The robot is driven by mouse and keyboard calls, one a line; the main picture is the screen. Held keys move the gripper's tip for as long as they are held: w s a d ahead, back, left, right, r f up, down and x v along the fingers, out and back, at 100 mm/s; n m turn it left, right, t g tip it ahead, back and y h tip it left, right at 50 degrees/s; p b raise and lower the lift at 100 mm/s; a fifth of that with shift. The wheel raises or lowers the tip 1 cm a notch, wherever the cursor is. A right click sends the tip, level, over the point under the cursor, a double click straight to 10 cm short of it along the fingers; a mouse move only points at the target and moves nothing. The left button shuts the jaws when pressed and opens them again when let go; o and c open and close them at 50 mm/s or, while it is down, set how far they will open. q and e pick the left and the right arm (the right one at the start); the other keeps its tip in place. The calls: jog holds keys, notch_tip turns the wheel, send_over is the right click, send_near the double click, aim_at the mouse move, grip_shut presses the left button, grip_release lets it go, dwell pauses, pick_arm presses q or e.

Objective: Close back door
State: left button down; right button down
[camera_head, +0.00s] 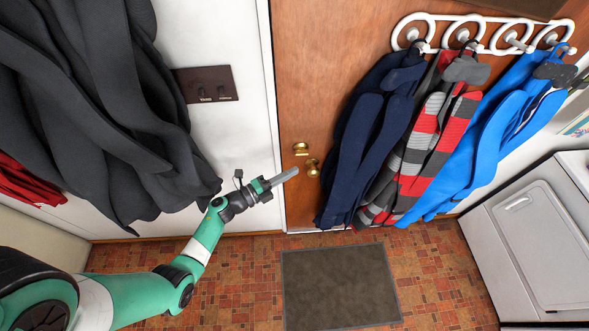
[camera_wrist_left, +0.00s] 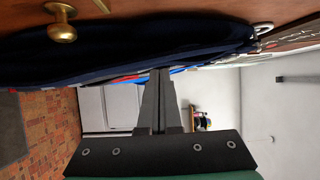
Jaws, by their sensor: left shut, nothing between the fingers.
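The brown wooden back door (camera_head: 305,75) stands in the middle of the head view, its left edge beside a white frame strip. I cannot tell whether it is latched. A brass knob (camera_head: 312,167) and a brass lock piece (camera_head: 300,149) sit near that edge. My left gripper (camera_head: 296,171) is shut and empty, with its tips just left of the knob in the picture; contact cannot be told. In the left wrist view its fingers (camera_wrist_left: 160,76) are together, and a brass knob (camera_wrist_left: 62,32) shows at upper left, apart from them. My right gripper is not in view.
A white hook rack (camera_head: 490,30) holds navy, striped and blue coats (camera_head: 370,130) over the door. A dark mat (camera_head: 340,285) lies on the floor. A white appliance (camera_head: 540,245) stands at right.

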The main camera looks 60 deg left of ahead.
pick_arm(q)
jog(key=s+a, duration=0.2)
jog(key=s, duration=0.6)
jog(key=shift+a, duration=0.3)
jog(key=shift+s, duration=0.1)
